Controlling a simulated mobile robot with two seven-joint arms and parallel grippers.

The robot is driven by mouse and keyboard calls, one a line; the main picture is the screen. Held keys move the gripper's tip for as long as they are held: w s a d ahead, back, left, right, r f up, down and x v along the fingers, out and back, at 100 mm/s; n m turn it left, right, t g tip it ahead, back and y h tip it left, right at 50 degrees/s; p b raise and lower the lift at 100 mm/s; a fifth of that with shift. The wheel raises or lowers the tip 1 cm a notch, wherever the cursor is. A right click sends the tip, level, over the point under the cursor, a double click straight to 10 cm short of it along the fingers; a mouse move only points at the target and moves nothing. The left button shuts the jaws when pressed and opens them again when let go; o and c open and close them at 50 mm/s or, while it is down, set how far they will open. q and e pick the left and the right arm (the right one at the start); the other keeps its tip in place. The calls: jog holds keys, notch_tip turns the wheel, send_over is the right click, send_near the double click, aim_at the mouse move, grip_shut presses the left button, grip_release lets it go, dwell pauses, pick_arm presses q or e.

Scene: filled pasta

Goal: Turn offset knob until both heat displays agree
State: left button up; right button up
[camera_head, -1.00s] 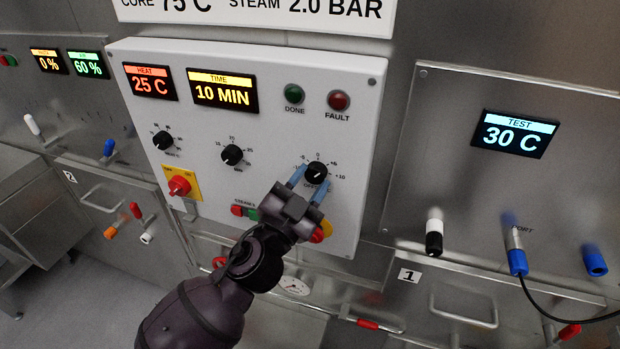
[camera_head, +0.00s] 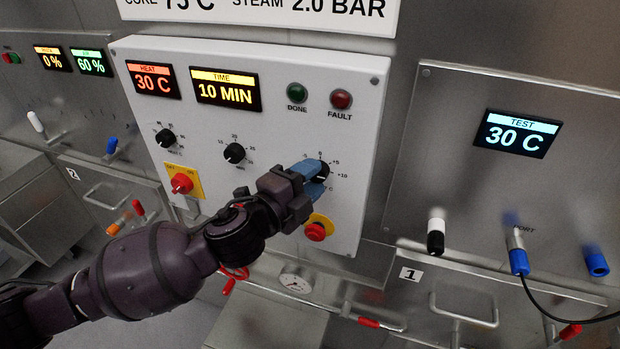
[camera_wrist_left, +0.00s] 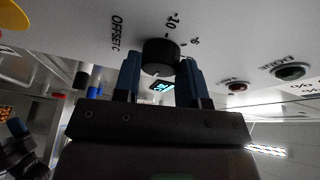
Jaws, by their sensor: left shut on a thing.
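The black offset knob (camera_head: 322,171) is on the right side of the white control panel (camera_head: 352,75), with a scale of small numbers around it. My left gripper (camera_head: 316,177) has its blue fingers shut on the knob and covers part of it. In the left wrist view the knob (camera_wrist_left: 160,56) sits between the two blue fingers, beside the printed word OFFSET. The orange heat display (camera_head: 153,80) reads 30 C. The test display (camera_head: 516,134) on the steel panel at the right also reads 30 C.
The time display (camera_head: 226,90) reads 10 MIN, with two other black knobs (camera_head: 165,138) below the displays. A red knob on a yellow plate (camera_head: 181,183) and a red stop button (camera_head: 316,231) are near my left arm. A cabled blue plug (camera_head: 519,262) is at the right.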

pick_arm(q)
jog(key=shift+m+g, duration=0.3)
jog(key=shift+m, duration=0.4)
jog(key=o, duration=0.9)
jog(key=b+v, duration=0.1)
jog(key=v, duration=0.9)
jog(key=shift+s+a+r+b, duration=0.2)
jog(key=shift+s+b, duration=0.15)
jog(key=shift+b, duration=0.05)
